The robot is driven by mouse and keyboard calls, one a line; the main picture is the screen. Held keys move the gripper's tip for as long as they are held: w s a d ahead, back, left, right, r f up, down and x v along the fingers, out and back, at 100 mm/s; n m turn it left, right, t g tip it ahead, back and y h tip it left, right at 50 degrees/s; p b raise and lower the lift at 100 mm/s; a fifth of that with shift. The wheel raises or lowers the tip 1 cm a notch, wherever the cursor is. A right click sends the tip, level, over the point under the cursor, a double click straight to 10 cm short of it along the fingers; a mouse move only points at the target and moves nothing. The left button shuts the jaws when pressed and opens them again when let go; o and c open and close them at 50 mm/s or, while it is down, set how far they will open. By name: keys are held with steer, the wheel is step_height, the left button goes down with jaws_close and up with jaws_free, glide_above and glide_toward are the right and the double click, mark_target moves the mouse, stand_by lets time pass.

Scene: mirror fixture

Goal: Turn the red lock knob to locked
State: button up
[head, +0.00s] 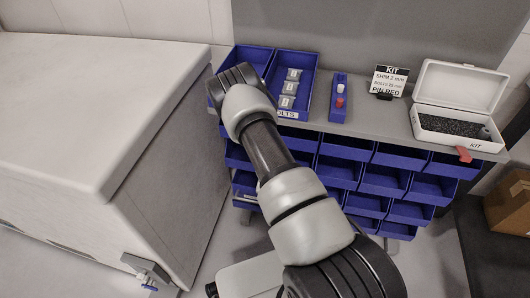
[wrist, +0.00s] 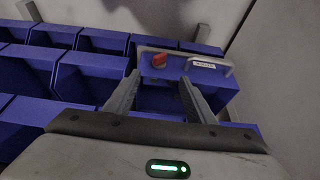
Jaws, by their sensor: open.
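The red lock knob (wrist: 159,60) shows in the wrist view on the front of a blue drawer (wrist: 215,82), left of a white label (wrist: 203,64) and under a pale bar handle (wrist: 185,53). My gripper (wrist: 160,79) is open and empty. Its two fingers point toward the drawer, with the knob between and just beyond their tips in the picture. I see no contact. The knob's lock marks are too small to read. In the head view my arm reaches to the left end of the bin rack; my fingers and the knob are not visible there.
Rows of open blue bins (wrist: 85,75) lie left of the drawer. A grey wall or panel (wrist: 285,70) stands close on the right. In the head view, blue trays, a kit sign (head: 390,80) and an open white kit box (head: 455,108) sit on the shelf. A large pale cabinet (head: 90,110) stands left.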

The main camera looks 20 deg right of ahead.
steer(key=w+a+r+p, duration=0.1)
steer(key=a+r+p, duration=0.1)
steer(key=r, duration=0.9)
steer(key=w+a+r+p, duration=0.1)
steer(key=w+r+p, duration=0.1)
steer(key=r, duration=0.8)
steer(key=shift+w+a+r+y+p, duration=0.2)
steer(key=shift+a+r+y+p, duration=0.1)
steer(key=shift+a+r+p, duration=0.15)
steer(key=shift+f, duration=0.1)
